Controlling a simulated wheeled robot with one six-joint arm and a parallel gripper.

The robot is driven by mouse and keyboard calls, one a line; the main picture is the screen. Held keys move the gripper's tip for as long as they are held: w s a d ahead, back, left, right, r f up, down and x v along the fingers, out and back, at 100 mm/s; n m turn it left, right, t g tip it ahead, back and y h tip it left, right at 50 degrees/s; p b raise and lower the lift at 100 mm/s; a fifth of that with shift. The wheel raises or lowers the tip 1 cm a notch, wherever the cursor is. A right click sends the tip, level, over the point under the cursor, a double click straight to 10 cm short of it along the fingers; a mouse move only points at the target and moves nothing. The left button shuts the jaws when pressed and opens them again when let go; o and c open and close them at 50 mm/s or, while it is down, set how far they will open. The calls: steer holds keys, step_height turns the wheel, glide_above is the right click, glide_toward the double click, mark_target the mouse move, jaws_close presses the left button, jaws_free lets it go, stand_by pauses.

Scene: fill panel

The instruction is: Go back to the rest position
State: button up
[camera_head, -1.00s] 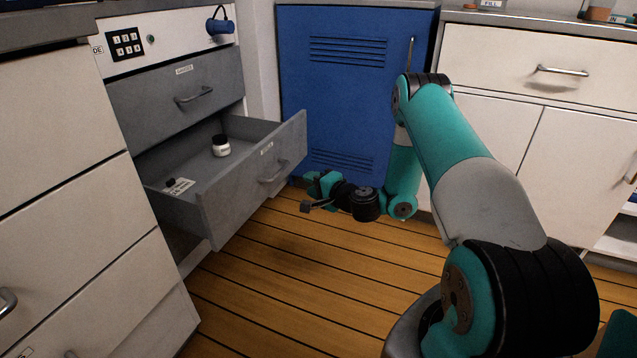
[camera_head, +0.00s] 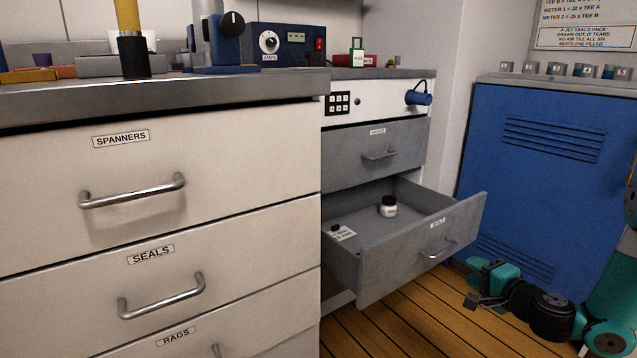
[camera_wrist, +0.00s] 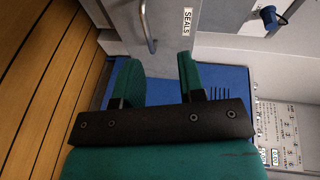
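My gripper (camera_head: 476,284) is low at the right of the head view, in front of the blue cabinet and just beyond the open drawer's front. In the wrist view its two green fingers (camera_wrist: 159,80) stand apart with nothing between them. Most of my arm is outside the head view; only lower parts show at the right edge.
An open grey drawer (camera_head: 420,262) holds a white jar with a black lid (camera_head: 388,207) and a small card (camera_head: 343,232). The blue cabinet (camera_head: 530,160) stands behind my gripper. White drawers (camera_head: 210,240) fill the left. Wooden floor (camera_head: 400,325) is clear below.

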steer(key=s+a+r+n+g+y+p, duration=0.1)
steer(key=s+a+r+n+g+y, duration=0.2)
steer(key=s+a+r+n+g, duration=0.65)
steer(key=w+a+r+n+y+p, duration=0.1)
steer(key=a+r+n+y, duration=0.5)
steer(key=a, duration=0.9)
steer(key=s+a+r+n+g+h+p, duration=0.1)
steer(key=s+r+n+g+h, duration=0.25)
steer(key=s, duration=0.85)
steer(key=s+a+r+n+g+h+p, duration=0.15)
steer(key=s+r+h, duration=0.35)
steer(key=s, duration=0.6)
step_height(320, 180, up, 38)
steer(key=d+p, duration=0.1)
steer(key=p, duration=3.7)
steer(key=shift+s+g, duration=0.3)
steer(key=shift+g, duration=0.15)
steer(key=shift+f, duration=0.1)
steer(key=shift+o, duration=0.7)
